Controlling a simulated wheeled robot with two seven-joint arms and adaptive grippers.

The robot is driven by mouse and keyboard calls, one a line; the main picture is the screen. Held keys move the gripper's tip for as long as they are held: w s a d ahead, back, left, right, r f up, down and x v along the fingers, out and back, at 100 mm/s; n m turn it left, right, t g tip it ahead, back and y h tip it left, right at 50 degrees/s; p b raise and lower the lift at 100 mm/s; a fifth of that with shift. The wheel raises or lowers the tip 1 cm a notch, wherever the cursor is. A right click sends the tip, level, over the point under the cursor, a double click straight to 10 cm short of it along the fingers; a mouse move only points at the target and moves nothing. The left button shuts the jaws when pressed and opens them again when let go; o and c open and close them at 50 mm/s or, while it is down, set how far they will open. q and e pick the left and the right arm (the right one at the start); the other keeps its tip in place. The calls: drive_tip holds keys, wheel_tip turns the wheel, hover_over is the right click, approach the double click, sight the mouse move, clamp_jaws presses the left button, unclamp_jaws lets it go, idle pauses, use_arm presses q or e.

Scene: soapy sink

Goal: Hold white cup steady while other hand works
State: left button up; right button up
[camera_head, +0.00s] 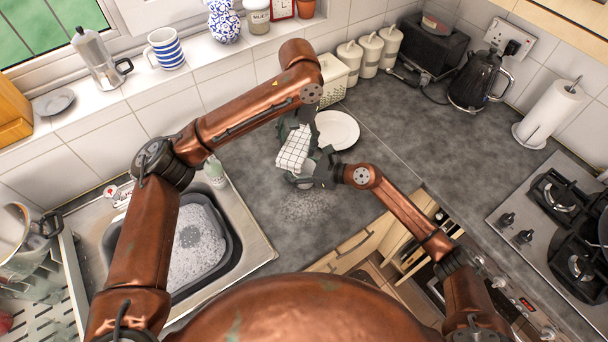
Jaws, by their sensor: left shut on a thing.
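My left gripper (297,130) hangs down over the counter from the bent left arm. It is shut on a white checked cloth (293,150). The white cup (303,184) is only partly visible just below the cloth, low over the counter, with the cloth hiding much of it. My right gripper (322,172) reaches in from the right, and its dark fingers are at the cup's right side. Whether they are closed on the cup is too small to tell. Whether the cloth touches the cup is also unclear.
A white plate (337,130) lies just behind the grippers. Wet suds (310,207) spread on the counter in front. The sink with a grey basin of soapy water (197,250) is at left. A black kettle (480,82) and the hob (560,205) are at right. Counter between is clear.

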drive_tip(key=o, duration=1.4)
drive_tip(key=v, duration=1.2)
drive_tip(key=shift+a, duration=0.1)
